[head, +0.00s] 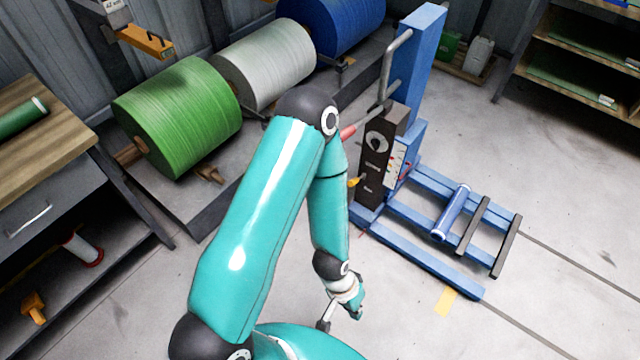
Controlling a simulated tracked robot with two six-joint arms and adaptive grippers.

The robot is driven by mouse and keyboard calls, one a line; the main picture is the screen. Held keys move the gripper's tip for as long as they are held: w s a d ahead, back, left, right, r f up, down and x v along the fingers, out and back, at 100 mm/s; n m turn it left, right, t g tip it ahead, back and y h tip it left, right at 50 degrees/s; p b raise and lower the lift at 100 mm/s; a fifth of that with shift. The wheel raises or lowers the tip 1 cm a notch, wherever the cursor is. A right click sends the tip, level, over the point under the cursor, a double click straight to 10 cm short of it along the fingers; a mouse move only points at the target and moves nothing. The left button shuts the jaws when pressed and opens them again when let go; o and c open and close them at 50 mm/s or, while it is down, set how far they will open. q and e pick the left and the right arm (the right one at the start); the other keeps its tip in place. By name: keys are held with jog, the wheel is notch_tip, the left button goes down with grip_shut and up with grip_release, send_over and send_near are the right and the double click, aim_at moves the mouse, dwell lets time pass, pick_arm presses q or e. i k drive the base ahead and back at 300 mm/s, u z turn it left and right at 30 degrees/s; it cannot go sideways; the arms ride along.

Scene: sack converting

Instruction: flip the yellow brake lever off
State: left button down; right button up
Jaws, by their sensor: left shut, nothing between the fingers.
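The yellow brake lever (354,182) shows as a small yellow piece at the left side of the black control box (375,165), on the blue lift stand (417,60). My left arm passes just left of it, and its exact tilt is too small to tell. My left gripper (324,325) is below the lever in the picture, near the bottom centre, pointing down and left. It is shut and empty, well apart from the lever. My right gripper is not in view.
A red-tipped handle (348,131) sticks out above the lever. Green (180,115), white (265,65) and blue (330,22) rolls lie behind my arm. The stand's blue base rails (425,262) stretch right. A wooden workbench (50,130) is at left. The floor at lower right is clear.

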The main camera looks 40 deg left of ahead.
aim_at(351, 183)
jog(key=u, duration=0.7)
jog(key=k, duration=0.2)
jog(key=u, duration=0.1)
jog(key=i, duration=1)
jog(key=u, duration=0.05)
